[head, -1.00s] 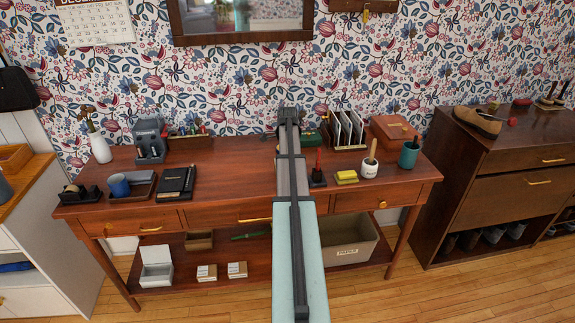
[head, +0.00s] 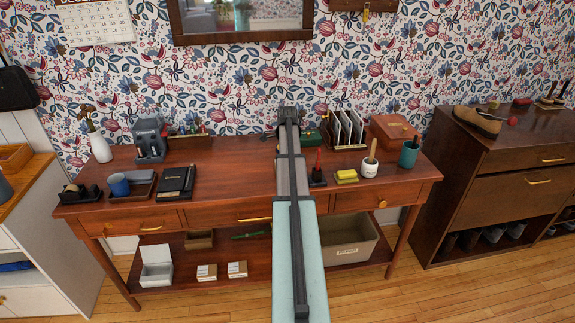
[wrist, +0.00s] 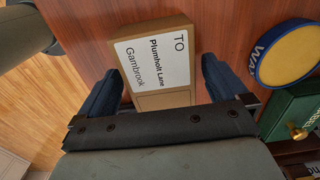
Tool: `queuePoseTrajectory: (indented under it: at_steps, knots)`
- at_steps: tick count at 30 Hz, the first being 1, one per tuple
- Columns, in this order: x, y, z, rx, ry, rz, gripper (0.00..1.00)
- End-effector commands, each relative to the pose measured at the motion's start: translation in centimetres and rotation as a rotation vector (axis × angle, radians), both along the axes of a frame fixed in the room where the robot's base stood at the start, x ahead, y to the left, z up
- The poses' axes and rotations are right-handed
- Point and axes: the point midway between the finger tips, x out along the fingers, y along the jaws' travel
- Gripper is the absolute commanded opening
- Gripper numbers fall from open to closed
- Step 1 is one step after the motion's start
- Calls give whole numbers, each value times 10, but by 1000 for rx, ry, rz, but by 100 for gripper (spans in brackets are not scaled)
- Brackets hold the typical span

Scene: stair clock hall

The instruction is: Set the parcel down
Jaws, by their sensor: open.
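The parcel (wrist: 150,58) is a small brown box with a white label reading "TO Plumholt Lane Gambrook". In the wrist view it appears to lie on the brown desk top (wrist: 222,25). My gripper (wrist: 161,70) is open, with one dark blue finger on each side of the parcel's near part. A gap shows between the parcel and the right finger; contact at the left finger cannot be told. In the head view my arm hides the parcel and the gripper's fingers, over the back middle of the desk (head: 232,170).
A round yellow tin (wrist: 290,52) and a green box (wrist: 292,112) with a brass knob stand right of the gripper in the wrist view. In the head view, a letter rack (head: 346,130) and red-tipped stamp (head: 318,168) stand right of my arm. The desk left of my arm has free room.

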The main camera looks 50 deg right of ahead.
Motion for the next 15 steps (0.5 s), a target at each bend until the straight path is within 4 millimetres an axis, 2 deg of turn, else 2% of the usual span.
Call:
queuePoseTrajectory:
  at_steps: [5,15]
  knots:
    - [1,-1,22,-2,-2,0,100]
    - [1,-1,83,-1,-1,0,100]
